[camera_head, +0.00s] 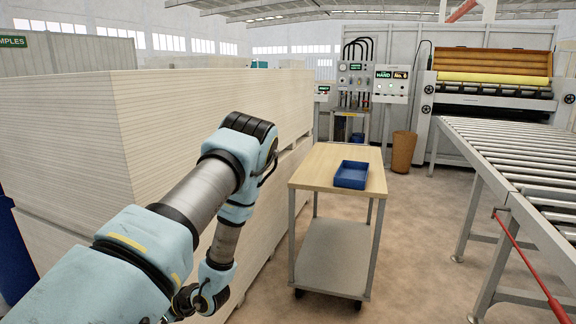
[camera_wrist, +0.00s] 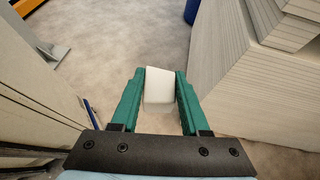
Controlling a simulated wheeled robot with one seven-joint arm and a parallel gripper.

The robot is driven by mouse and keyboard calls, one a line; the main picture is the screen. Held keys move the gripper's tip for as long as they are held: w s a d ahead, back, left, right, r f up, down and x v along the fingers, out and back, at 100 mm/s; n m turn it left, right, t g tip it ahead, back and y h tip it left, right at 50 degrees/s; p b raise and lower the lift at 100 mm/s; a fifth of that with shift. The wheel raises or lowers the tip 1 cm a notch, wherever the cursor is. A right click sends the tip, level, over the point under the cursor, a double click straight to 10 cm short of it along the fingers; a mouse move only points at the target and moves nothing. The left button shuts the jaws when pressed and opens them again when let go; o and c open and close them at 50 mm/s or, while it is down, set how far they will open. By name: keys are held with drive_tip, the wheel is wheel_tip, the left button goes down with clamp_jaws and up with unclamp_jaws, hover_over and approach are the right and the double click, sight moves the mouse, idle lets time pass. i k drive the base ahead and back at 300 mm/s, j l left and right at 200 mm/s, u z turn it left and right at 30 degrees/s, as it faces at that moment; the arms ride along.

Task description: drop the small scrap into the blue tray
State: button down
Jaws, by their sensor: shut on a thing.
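In the wrist view my gripper (camera_wrist: 159,88) has green fingers shut on a small white block, the scrap (camera_wrist: 158,86). The scrap sits between the fingertips with bare concrete floor behind it. In the head view my arm reaches down at the left, and the gripper and scrap do not show. The blue tray (camera_head: 351,174) is a shallow open box on the wooden top of a wheeled cart (camera_head: 313,168), to the right of my arm. Its visible inside looks empty. The tray does not show in the wrist view.
Tall stacks of pale boards (camera_head: 60,140) stand at the left, close to my arm. A roller conveyor (camera_head: 516,150) with a red bar (camera_head: 530,268) runs along the right. A brown bin (camera_head: 403,152) stands behind the cart. Floor is clear between cart and conveyor.

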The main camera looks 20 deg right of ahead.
sight(355, 178)
drive_tip(key=i+l+u, duration=0.1)
drive_tip(key=l, duration=0.35)
drive_tip(key=i+l, duration=0.2)
drive_tip(key=l, duration=0.3)
drive_tip(key=i+l+u, duration=0.15)
drive_tip(key=l, duration=0.35)
drive_tip(key=l+u, duration=0.1)
drive_tip(key=l, duration=0.35)
drive_tip(key=i+l, duration=0.15)
drive_tip(key=l, duration=0.35)
drive_tip(key=u, duration=0.05)
